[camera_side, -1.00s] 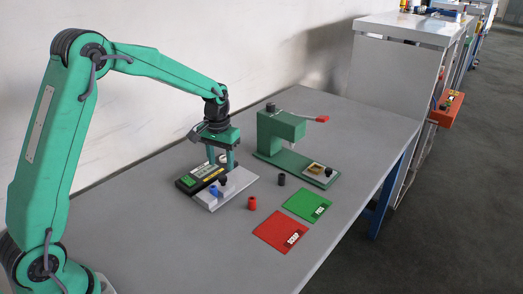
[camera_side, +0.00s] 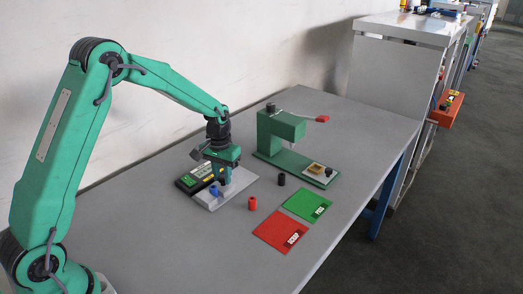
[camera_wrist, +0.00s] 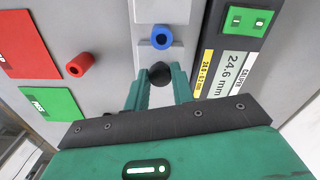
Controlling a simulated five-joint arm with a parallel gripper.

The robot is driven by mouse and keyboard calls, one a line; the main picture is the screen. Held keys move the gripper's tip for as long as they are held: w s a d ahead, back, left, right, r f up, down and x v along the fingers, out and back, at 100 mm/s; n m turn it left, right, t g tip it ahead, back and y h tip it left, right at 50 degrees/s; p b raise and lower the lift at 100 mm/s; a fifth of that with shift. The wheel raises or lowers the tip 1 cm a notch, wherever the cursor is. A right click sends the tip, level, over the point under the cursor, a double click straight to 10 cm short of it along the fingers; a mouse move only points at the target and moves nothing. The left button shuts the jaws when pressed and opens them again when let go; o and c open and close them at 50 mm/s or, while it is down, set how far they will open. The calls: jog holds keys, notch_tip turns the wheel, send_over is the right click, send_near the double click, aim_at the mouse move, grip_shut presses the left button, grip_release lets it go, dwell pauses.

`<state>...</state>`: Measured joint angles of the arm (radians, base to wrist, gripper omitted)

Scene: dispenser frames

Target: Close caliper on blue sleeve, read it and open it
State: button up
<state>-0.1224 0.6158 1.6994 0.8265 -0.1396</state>
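The blue sleeve (camera_wrist: 161,37) stands between the light grey jaw blocks of the caliper (camera_wrist: 163,10) in the wrist view; it also shows in the side view (camera_side: 215,190). I cannot tell whether both jaws touch it. The caliper's display (camera_wrist: 232,75) reads 24.6 mm. My gripper (camera_wrist: 159,78) points down over the caliper, one finger on each side of its black knob (camera_wrist: 160,71). The gap between the fingers is about as wide as the knob. Whether they press on it cannot be made out. In the side view my gripper (camera_side: 225,180) hides the knob.
The green mat (camera_side: 304,202) and red mat (camera_side: 274,231) lie in front. A green press (camera_side: 283,135) stands behind right. The table's right side is clear.

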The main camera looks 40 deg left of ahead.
aim_at(222, 177)
grip_shut()
jog(key=o, duration=0.7)
grip_release()
jog(key=shift+r, duration=3.9)
jog(key=shift+r, duration=0.1)
